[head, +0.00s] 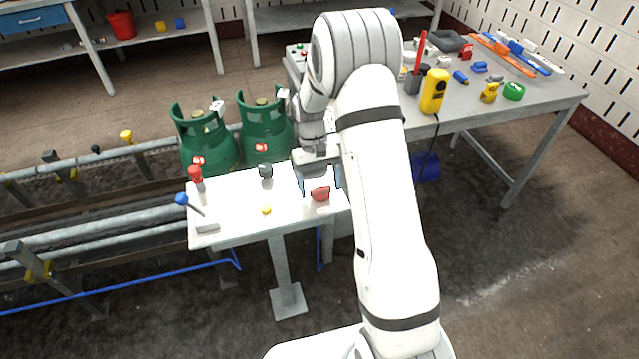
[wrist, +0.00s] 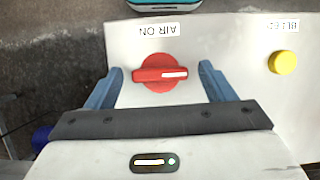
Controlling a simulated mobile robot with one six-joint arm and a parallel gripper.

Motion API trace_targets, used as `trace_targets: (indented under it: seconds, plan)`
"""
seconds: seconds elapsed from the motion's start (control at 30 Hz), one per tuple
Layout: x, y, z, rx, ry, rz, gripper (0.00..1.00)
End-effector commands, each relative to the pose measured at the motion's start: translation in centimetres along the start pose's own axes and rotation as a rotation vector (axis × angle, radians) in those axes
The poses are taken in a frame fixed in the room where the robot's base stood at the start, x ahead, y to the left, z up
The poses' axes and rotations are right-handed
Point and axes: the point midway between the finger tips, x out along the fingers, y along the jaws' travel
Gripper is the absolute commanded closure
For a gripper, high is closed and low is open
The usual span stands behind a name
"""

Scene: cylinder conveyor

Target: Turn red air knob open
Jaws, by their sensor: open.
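The red air knob (head: 320,194) sits at the right end of the white panel table. In the wrist view the red knob (wrist: 160,73) is round with a raised grip bar that lies across the picture, a white mark on its right half. An upside-down "AIR ON" label (wrist: 157,30) is beside it. My gripper (wrist: 160,80) is open, with one blue finger on each side of the knob and gaps between fingers and knob. In the head view my gripper (head: 320,180) is over the panel by the knob, partly hidden by my arm.
A yellow button (wrist: 283,62) is right of the knob in the wrist view. The panel (head: 235,220) also holds a red knob-topped post (head: 195,176), a blue-tipped lever (head: 183,200) and a dark knob (head: 265,170). Green gas cylinders (head: 203,138) stand behind it.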

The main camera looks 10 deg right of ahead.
Motion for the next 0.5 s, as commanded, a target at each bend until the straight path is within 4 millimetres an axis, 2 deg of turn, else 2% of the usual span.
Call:
trace_targets:
  seconds: [0.17,0.5]
  plan:
    - [-1.0,0.0,-0.1,0.000,0.003,0.000,0.24]
    - [-6.5,0.0,-0.1,0.000,0.003,0.000,0.24]
